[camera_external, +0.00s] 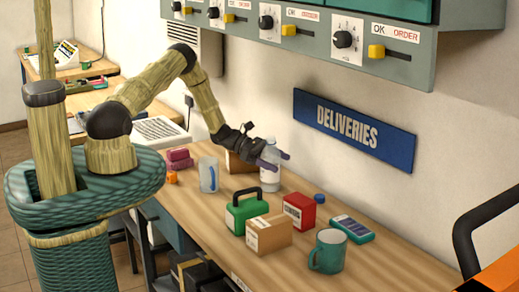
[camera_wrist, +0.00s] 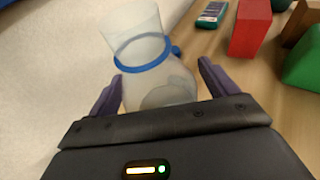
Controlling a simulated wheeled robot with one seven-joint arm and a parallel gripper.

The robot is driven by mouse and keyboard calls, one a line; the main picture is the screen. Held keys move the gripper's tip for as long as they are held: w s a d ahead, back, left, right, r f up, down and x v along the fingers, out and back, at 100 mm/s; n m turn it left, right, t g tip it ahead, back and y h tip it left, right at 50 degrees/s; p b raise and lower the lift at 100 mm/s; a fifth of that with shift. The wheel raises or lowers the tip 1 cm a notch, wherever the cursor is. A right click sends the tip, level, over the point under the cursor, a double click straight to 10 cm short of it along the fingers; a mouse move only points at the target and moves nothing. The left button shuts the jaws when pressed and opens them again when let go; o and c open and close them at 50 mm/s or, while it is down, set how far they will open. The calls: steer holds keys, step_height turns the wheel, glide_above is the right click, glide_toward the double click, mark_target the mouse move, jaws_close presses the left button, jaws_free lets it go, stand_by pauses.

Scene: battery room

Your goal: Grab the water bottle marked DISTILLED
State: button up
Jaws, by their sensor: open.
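A clear bottle with a blue ring (camera_wrist: 163,85) stands between the two purple fingers of my gripper (camera_wrist: 160,72) in the wrist view. The fingers are open, with a visible gap on the right side; contact on the left is hard to tell. In the external view a pale bottle (camera_external: 270,181) stands on the bench near the wall, and my gripper (camera_external: 274,160) is at its upper part, partly covering it. No DISTILLED marking can be read in either view.
On the bench (camera_external: 390,262) are a clear jug with a blue handle (camera_external: 208,176), a green case (camera_external: 244,211), a cardboard box (camera_external: 268,235), a red box (camera_external: 299,210), a teal mug (camera_external: 328,252), a handheld device (camera_external: 352,229) and a small blue object (camera_external: 320,198). A brown box (camera_external: 237,163) stands left of the bottle.

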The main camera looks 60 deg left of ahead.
steer(key=c, duration=1.3)
steer(key=shift+o, duration=0.2)
steer(key=shift+r, duration=0.2)
steer(key=shift+r+b, duration=1.45)
steer(key=shift+r, duration=3.35)
